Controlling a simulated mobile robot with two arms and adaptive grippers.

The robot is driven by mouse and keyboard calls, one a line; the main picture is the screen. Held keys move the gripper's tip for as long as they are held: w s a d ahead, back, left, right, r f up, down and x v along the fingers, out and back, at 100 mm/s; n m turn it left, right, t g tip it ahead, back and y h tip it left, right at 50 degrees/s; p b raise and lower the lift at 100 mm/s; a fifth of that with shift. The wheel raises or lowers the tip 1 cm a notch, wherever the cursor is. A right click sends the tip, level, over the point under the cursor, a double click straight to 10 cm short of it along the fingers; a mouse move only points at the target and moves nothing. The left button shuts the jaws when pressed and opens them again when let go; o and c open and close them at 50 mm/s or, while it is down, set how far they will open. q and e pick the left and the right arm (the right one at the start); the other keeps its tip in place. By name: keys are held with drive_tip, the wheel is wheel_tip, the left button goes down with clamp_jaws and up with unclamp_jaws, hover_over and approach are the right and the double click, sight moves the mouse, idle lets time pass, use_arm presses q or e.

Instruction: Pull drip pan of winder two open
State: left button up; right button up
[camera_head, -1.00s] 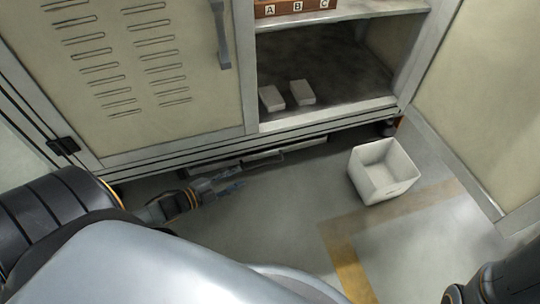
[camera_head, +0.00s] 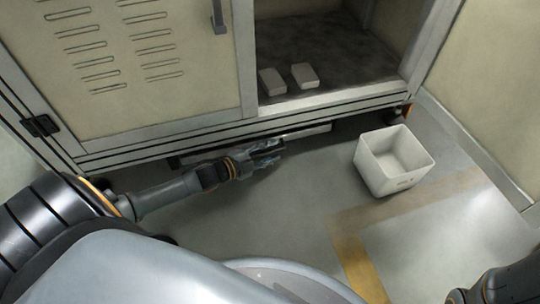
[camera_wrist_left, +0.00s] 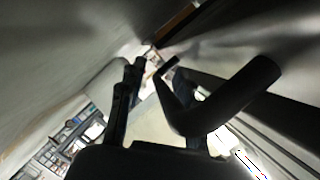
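The drip pan (camera_head: 308,131) shows as a narrow pale front under the bottom edge of the cabinet, low above the floor. My left gripper (camera_head: 274,153) is at the middle of this front, its fingers apart and pointing right along it. The fingers cover the part of the front where the handle is. In the left wrist view my left gripper (camera_wrist_left: 154,64) shows dark fingers with a gap between the tips. A thick dark bar (camera_wrist_left: 235,95) crosses close on the right; I cannot tell whether it is the handle. My right gripper is outside the view.
The cabinet's louvred door (camera_head: 140,70) is above the pan on the left. Two pale blocks (camera_head: 272,81) (camera_head: 304,75) lie in the open compartment. A white bin (camera_head: 393,161) stands on the floor at right, near a yellow floor line (camera_head: 357,260). Floor before the pan is clear.

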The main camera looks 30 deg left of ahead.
use_arm(q)
clamp_jaws()
drive_tip(key=shift+d, duration=0.1)
idle(0.3)
